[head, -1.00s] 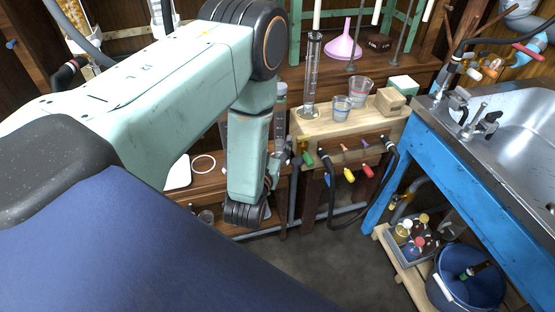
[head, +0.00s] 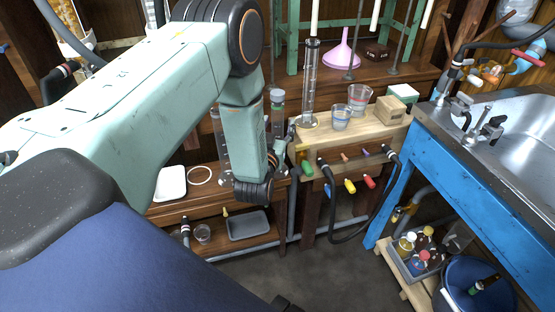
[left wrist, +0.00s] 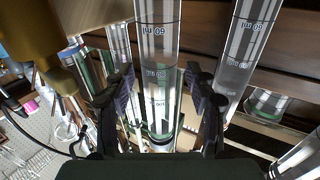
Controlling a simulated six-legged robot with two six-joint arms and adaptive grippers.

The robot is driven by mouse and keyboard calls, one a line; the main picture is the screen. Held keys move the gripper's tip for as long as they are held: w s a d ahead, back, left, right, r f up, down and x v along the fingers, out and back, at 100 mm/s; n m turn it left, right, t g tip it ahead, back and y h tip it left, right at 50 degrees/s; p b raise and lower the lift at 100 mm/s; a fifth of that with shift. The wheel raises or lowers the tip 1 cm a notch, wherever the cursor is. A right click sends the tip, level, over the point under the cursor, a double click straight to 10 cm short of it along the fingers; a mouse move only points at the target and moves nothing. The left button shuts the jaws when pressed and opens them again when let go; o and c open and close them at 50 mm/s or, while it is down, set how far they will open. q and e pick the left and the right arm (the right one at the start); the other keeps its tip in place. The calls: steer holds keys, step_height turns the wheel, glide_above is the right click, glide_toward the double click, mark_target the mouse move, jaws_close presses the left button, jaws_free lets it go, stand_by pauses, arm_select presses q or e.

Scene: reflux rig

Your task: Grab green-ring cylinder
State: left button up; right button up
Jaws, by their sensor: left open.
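A clear cylinder with a green ring (head: 278,93) near its top stands on the wooden bench, partly hidden behind my left arm in the head view. My left gripper (head: 277,163) is in front of and below that ring, pointing away from me. In the left wrist view the gripper (left wrist: 162,103) is open, with a clear graduated cylinder (left wrist: 157,45) between or just beyond its fingers. A second graduated cylinder (left wrist: 246,45) stands to its right. My right gripper is not seen.
A tall measuring cylinder (head: 310,85) and beakers (head: 341,116) stand on the wooden block to the right. Hose taps (head: 350,186) hang at its front. A white tray (head: 171,184) lies left of my wrist. The blue sink stand (head: 395,185) is at right.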

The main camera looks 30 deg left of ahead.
arm_select(q)
jaws_close()
stand_by(0.5)
